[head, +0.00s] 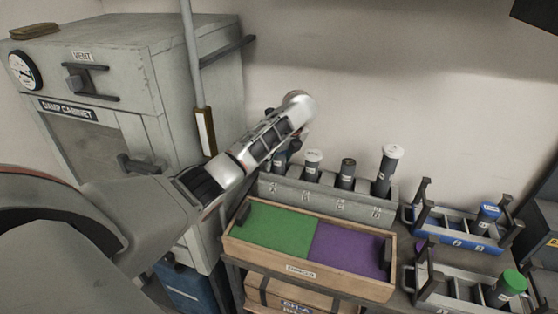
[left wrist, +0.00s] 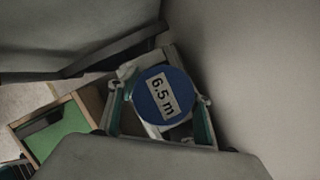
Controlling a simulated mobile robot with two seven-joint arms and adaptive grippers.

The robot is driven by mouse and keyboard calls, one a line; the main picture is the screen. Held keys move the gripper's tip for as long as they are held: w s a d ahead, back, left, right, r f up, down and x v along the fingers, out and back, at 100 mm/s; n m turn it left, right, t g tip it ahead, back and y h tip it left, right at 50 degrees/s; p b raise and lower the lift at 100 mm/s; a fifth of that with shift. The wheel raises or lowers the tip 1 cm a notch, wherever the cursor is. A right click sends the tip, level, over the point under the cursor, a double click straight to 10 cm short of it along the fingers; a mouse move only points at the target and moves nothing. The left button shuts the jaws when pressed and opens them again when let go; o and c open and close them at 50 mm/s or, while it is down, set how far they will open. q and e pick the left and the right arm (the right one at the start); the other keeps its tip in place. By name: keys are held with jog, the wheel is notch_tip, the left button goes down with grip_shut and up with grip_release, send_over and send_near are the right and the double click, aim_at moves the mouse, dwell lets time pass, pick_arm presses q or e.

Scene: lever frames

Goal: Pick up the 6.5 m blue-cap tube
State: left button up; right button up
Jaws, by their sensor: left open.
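The blue-cap tube (left wrist: 165,96) shows its round cap, labelled 6.5 m, in the left wrist view. My left gripper (left wrist: 158,112) is open, with one finger on each side of the cap; I cannot tell whether either touches it. In the head view my left gripper (head: 293,144) is over the left end of the grey rack (head: 330,196), mostly hidden behind my own arm. The tube there is largely covered too. My right gripper is not in view.
White-cap tubes (head: 312,163) and a dark-cap tube (head: 347,173) stand beside it. In front is a wooden tray (head: 262,262) with green and purple halves. At right, a blue carrier (head: 462,240) holds another blue-cap tube (head: 487,216). A cabinet (head: 150,60) stands left; the wall is behind.

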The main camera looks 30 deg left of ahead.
pick_arm(q)
jog(key=c, duration=1.4)
